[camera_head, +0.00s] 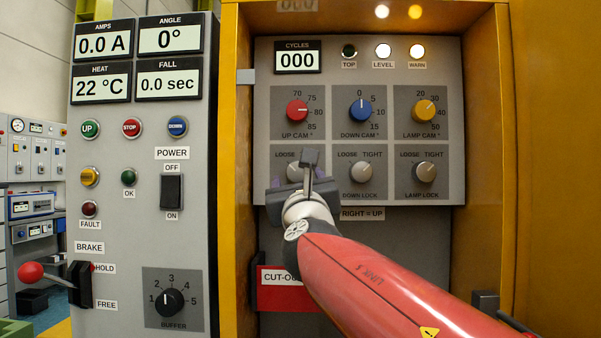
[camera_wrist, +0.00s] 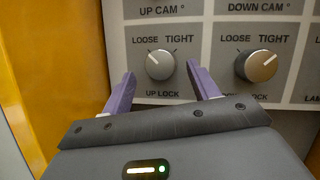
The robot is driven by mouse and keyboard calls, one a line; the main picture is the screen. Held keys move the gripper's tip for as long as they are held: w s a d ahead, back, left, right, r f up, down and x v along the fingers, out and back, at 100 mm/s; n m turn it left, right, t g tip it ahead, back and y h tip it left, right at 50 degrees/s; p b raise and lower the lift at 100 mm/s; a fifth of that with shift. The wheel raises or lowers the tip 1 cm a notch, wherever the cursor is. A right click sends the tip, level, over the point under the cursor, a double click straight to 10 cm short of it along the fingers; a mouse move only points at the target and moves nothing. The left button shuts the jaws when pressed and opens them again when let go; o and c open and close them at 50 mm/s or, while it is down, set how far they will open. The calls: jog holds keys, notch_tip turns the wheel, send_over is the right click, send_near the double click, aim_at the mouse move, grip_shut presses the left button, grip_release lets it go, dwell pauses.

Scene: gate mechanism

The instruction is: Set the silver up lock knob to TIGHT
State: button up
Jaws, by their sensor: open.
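The silver up lock knob (camera_wrist: 160,65) shows in the wrist view under the words LOOSE and TIGHT. Its white pointer line aims to the upper left, on the LOOSE side. In the head view the up lock knob (camera_head: 293,173) is partly hidden behind my gripper. My gripper (camera_wrist: 161,76) is open, its two purple fingers apart, one to the lower left and one to the lower right of the knob in the wrist view. Nothing is between the fingers that I can see as held. Whether they touch the panel cannot be told.
The down lock knob (camera_wrist: 256,65) is close on the right, its pointer toward TIGHT. The lamp lock knob (camera_head: 426,172) is further right. The red up cam knob (camera_head: 297,110) sits above. Yellow cabinet walls (camera_head: 243,150) flank the recessed panel.

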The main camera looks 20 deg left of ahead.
aim_at(297, 172)
jog(key=shift+x, duration=1.1)
jog(key=shift+c, duration=0.3)
jog(key=c, duration=0.9)
